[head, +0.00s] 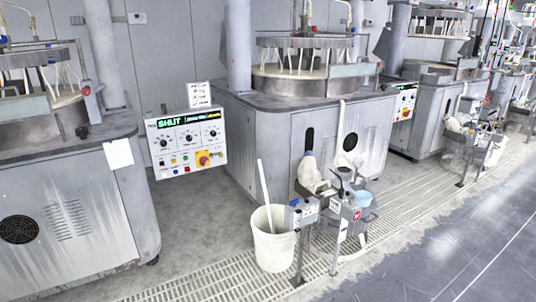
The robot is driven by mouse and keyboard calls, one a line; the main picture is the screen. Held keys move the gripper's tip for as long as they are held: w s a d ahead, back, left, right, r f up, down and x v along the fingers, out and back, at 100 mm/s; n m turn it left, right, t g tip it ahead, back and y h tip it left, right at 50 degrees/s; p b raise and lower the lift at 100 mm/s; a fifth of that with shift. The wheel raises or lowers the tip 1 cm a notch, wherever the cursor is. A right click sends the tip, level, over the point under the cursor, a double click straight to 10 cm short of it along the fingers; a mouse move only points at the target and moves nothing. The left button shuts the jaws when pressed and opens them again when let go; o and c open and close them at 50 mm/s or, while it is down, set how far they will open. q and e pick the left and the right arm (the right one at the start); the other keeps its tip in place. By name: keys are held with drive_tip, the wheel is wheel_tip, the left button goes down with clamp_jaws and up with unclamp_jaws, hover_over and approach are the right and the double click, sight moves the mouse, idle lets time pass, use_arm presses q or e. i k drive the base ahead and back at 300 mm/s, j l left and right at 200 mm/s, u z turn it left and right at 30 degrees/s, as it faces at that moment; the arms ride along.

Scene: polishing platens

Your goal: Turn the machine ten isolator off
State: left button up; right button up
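A white control panel (175,146) with a green-lit "SHUT" display stands between two grey polishing machines. It has several black dials, small coloured buttons and a rotary switch (203,158) with a red centre on a yellow plate at its lower right. The switch's handle position is too small to read. A similar panel (405,101) with a green display and a red and yellow switch hangs further right. I cannot read a machine number on either panel. Neither of my grippers is in view.
A polishing machine (75,205) fills the left and another (262,150) stands in the middle. A white bucket (273,246) with a stick and a small stand (303,212) sit before the middle machine. Floor grating (215,281) runs along the front. Dark floor (440,265) at the right is clear.

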sight(203, 160)
drive_tip(key=i+j+z, duration=0.25)
drive_tip(key=i+j, duration=0.3)
drive_tip(key=i, duration=0.25)
drive_tip(key=i+j+z, duration=0.25)
drive_tip(key=i+j, duration=0.45)
